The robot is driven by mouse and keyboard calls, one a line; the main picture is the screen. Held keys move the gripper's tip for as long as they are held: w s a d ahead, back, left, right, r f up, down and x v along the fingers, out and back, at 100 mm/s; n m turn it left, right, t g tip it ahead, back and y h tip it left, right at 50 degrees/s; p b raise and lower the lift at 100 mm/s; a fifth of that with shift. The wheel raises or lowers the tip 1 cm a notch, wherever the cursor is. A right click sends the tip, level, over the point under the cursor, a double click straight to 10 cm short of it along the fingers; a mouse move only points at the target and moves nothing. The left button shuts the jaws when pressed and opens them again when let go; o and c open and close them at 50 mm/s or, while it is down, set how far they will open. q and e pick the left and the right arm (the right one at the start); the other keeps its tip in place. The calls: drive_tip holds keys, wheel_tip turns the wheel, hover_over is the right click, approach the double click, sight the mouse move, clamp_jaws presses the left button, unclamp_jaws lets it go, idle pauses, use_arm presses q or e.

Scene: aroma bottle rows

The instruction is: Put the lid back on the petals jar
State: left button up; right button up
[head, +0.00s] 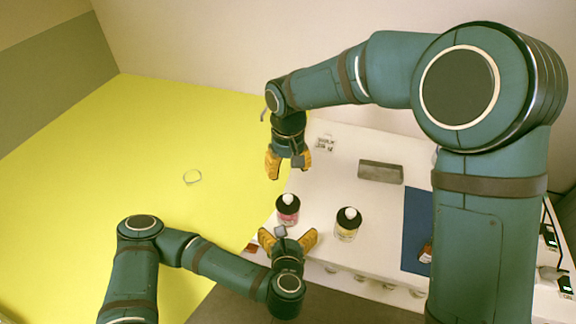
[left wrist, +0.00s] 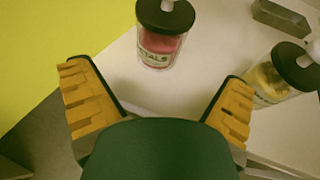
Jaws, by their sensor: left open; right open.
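The petals jar (head: 288,217) stands upright near the left edge of the white table, with pink contents and a label ending in "TALS" in the left wrist view (left wrist: 158,50). A black lid (left wrist: 165,17) with a white knob sits on top of it; whether it is fully seated I cannot tell. My left gripper (head: 287,239) is open and empty just in front of the jar, its fingers spread toward it but not around it. My right gripper (head: 289,166) is open and empty, behind the jar and above the table's left edge.
A second jar (head: 346,232) with yellowish contents and a black lid stands to the right. Farther back are a grey box (head: 380,173) and a small white card (head: 325,142). A blue mat (head: 415,232) lies at right.

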use_arm(q)
drive_tip(key=shift+v, duration=1.35)
